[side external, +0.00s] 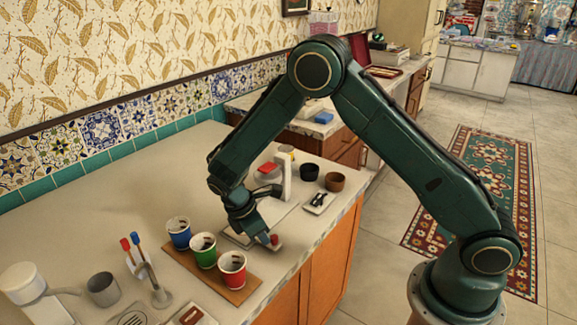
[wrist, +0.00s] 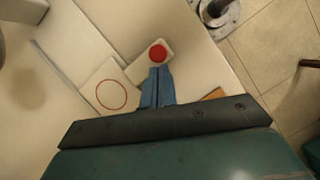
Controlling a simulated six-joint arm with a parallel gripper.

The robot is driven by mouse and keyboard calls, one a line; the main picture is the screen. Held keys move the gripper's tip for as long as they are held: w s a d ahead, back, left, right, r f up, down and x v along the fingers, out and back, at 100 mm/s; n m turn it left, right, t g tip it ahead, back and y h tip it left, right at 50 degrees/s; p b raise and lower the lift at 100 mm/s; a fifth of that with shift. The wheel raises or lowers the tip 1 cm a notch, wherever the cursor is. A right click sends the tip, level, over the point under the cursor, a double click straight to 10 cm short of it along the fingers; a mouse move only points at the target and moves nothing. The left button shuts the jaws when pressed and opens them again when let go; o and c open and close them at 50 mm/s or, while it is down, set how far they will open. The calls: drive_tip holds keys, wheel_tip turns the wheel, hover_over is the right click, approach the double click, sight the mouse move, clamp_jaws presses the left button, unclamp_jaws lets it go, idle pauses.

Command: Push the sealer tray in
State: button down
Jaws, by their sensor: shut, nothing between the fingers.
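The sealer (side external: 285,178) is a white machine with an upright post, standing on the counter behind my gripper. Its tray (wrist: 112,95) is a pale plate with a red ring and shows outside the sealer body in the wrist view. A pale tab with a round red knob (wrist: 157,54) lies beside the plate; the knob also shows in the side view (side external: 275,240). My gripper (side external: 265,237) is shut and empty, low over the counter. Its blue fingertips (wrist: 160,70) are right at the knob; I cannot tell if they touch. My arm hides part of the sealer.
Blue (side external: 179,233), green (side external: 203,250) and red (side external: 232,270) cups stand on a wooden board (side external: 180,262) close to the left of my gripper. Dark and brown bowls (side external: 334,181) and a small white dish (side external: 319,203) sit to the right. The counter's front edge is near.

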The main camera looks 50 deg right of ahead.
drive_tip(key=d, duration=0.7)
drive_tip(key=shift+d, duration=0.2)
drive_tip(key=shift+a, duration=0.1)
drive_tip(key=shift+w+a, duration=0.25)
drive_tip(key=shift+a, duration=0.1)
drive_tip(key=a, duration=0.1)
drive_tip(key=w+a, duration=0.1)
drive_tip(key=shift+w+a, duration=0.2)
drive_tip(key=shift+a, duration=0.2)
drive_tip(key=v, duration=1)
drive_tip(key=shift+s+r, duration=0.1)
drive_tip(key=s+a+n+t, duration=0.1)
drive_tip(key=s+n+t, duration=0.1)
drive_tip(key=s+n, duration=0.4)
drive_tip(key=shift+s+a+n+t, duration=0.2)
drive_tip(key=shift+s+n+t, duration=0.15)
drive_tip(key=shift+n, duration=0.25)
drive_tip(key=shift+f, duration=0.2)
